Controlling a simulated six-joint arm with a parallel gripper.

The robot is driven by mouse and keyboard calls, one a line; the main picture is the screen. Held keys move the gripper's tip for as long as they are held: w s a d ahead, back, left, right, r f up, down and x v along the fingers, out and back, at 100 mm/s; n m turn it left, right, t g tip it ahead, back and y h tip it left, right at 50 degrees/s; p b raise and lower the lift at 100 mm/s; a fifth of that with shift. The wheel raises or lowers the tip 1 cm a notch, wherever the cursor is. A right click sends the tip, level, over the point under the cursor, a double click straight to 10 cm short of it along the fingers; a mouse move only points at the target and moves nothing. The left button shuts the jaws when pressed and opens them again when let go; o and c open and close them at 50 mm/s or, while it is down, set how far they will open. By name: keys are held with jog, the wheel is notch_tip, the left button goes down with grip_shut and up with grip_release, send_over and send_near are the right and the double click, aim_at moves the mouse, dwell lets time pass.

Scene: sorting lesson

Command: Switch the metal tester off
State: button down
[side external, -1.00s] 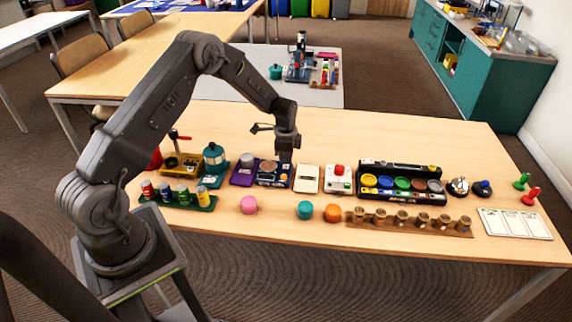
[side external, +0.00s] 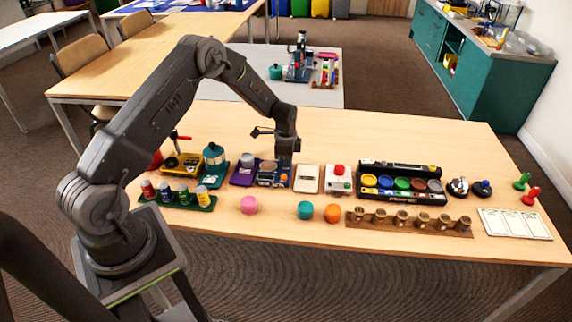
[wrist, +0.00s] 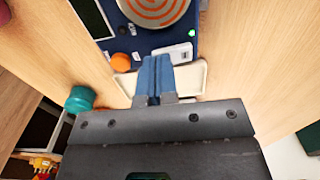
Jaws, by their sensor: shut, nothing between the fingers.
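The metal tester (side external: 273,174) is a dark blue box on the table, left of a cream box, with a round coil plate on top. In the wrist view, the tester (wrist: 205,12) shows an orange spiral on its plate, an orange knob (wrist: 121,62), a small black knob and a bright green light (wrist: 193,33). A white switch panel (wrist: 173,52) lies just beyond my fingertips; its lever position is too small to tell. My gripper (wrist: 157,62) is shut and empty, its blue fingers together close to the panel. In the side view, my gripper (side external: 285,158) is over the tester; contact is unclear.
The cream box (side external: 307,178) and a white box with a red button (side external: 338,180) stand close to the right. A purple scale (side external: 243,175) and teal pot (side external: 215,165) stand left. Pink, teal and orange pucks lie in front. The table behind is clear.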

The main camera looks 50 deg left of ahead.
jog(key=shift+f, duration=0.3)
jog(key=shift+r, duration=3.5)
